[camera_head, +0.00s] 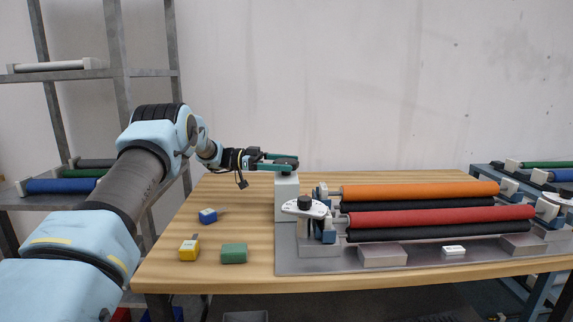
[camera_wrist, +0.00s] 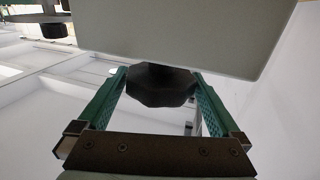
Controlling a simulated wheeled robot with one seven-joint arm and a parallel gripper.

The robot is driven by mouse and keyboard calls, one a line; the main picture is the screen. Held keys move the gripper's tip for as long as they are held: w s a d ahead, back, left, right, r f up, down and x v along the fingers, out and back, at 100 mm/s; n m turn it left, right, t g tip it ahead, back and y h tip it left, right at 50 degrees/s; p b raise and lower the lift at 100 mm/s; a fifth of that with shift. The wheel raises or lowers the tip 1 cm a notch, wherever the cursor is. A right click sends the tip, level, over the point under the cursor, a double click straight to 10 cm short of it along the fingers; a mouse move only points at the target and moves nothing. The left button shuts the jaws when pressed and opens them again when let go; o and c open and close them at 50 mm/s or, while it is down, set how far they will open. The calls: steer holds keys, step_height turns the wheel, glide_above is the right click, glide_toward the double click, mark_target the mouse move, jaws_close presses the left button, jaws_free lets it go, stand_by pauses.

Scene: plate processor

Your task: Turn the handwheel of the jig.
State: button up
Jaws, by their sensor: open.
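A dark, faceted handwheel (camera_head: 287,162) sits on top of a grey upright block (camera_head: 287,198) at the left end of the jig. In the wrist view the handwheel (camera_wrist: 160,86) lies between the two green fingers of my gripper (camera_wrist: 160,90), with the grey block (camera_wrist: 185,35) beyond it. My gripper (camera_head: 279,160) is open and reaches in from the left at the height of the handwheel. A finger stands on each side of the handwheel. I cannot tell whether either finger touches it.
A white plate with a black knob (camera_head: 305,203) stands just in front of the block. An orange roller (camera_head: 420,190) and a red roller (camera_head: 440,215) lie to the right. Blue (camera_head: 208,216), yellow (camera_head: 188,252) and green (camera_head: 234,254) blocks lie on the wooden table (camera_head: 235,190).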

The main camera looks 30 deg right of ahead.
steer(key=b+v, duration=0.2)
steer(key=v, duration=0.8)
steer(key=shift+a, duration=0.15)
steer(key=shift+w, duration=0.15)
